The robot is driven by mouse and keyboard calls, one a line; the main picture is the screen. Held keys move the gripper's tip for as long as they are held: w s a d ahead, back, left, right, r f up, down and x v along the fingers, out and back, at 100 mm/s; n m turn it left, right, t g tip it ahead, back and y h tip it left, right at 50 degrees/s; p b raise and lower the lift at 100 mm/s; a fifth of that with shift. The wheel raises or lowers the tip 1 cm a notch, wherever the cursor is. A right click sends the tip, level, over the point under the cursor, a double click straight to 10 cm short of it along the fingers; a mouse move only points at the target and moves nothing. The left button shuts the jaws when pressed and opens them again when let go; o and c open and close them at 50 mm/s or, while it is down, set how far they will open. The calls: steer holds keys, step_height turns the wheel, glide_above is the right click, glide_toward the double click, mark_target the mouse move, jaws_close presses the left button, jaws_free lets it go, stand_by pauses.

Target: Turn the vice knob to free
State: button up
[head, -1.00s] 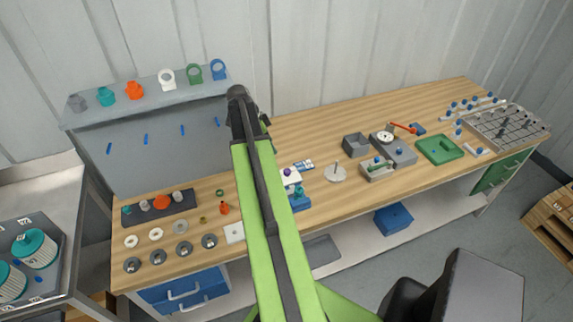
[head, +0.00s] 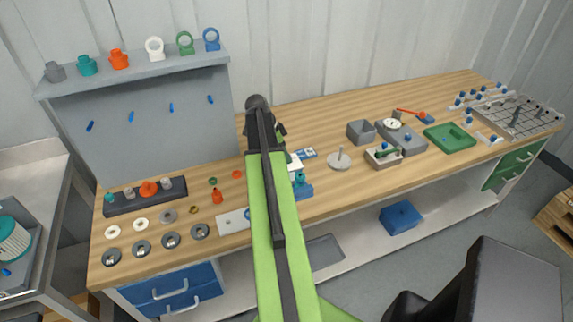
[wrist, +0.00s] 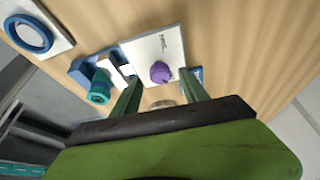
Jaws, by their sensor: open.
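A purple knob (wrist: 160,72) stands on a white plate (wrist: 150,48) with small dark print, lying on the wooden bench. Left of it in the wrist view is a blue vice-like block (wrist: 84,68) with a teal round part (wrist: 98,93). The block also shows in the head view (head: 303,190), beside my arm. My gripper (wrist: 160,79) is open. Its two green fingers point toward the plate, with the purple knob seen between them; I cannot tell how high they are above it. In the head view my arm hides the knob and most of the gripper.
Another white plate with a blue ring (wrist: 28,35) lies left of the vice. A grey round base with a pin (head: 339,161), a grey box (head: 361,132) and a green tray (head: 449,136) stand right. A shelf with coloured fittings (head: 140,70) rises at the back left.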

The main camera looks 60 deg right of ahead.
steer(key=shift+x, duration=0.8)
steer(key=shift+r, duration=0.1)
